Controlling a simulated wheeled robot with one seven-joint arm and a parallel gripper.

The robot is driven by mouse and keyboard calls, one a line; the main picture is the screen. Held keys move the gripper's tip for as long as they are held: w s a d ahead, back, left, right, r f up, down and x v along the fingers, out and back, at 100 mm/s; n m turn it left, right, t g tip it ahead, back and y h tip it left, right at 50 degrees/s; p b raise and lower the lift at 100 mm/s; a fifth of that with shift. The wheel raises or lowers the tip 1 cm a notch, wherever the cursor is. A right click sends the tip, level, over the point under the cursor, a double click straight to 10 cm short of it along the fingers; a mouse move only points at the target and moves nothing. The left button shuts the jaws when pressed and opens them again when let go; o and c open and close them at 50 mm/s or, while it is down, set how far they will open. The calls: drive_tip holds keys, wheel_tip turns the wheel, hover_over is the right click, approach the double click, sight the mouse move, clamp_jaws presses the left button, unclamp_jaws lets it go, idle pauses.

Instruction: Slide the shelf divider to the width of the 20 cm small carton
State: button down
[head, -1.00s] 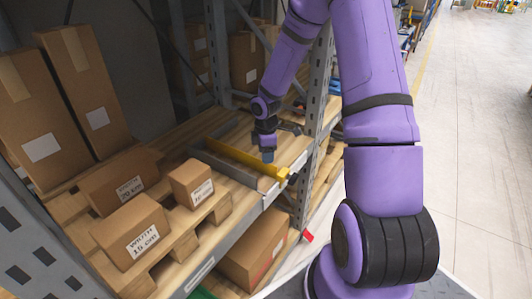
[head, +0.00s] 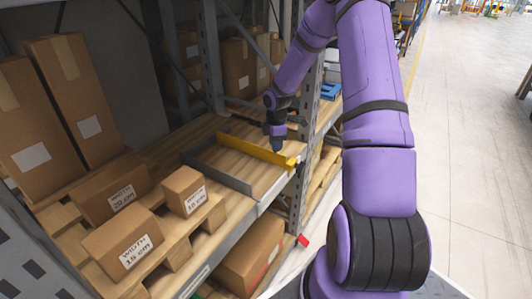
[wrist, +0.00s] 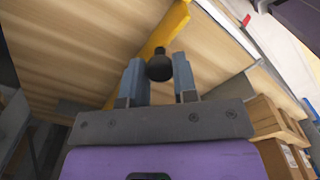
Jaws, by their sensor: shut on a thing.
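The yellow shelf divider (head: 250,148) stands on the wooden shelf in the head view, right of a parallel grey divider (head: 215,173) with a strip of bare boards between them. My gripper (head: 277,147) is low at the yellow divider's front half. In the wrist view my gripper (wrist: 160,78) is shut on the divider's black knob (wrist: 159,65), and the yellow divider (wrist: 163,32) runs just beyond it. The small carton marked width 20 cm (head: 108,192) lies on the pallet at left, apart from the dividers.
Cartons marked 15 cm (head: 122,243) and apparently 10 cm (head: 184,190) sit on the same pallet (head: 180,252). Tall cartons (head: 55,105) stand behind. A grey rack upright (head: 303,115) rises close right of my gripper.

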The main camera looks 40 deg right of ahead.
drive_tip(key=shift+w+d, duration=0.3)
drive_tip(key=shift+d, duration=0.5)
drive_tip(key=c, duration=0.9)
unclamp_jaws()
wheel_tip(320, 180, up, 11)
drive_tip(key=shift+f, duration=0.1)
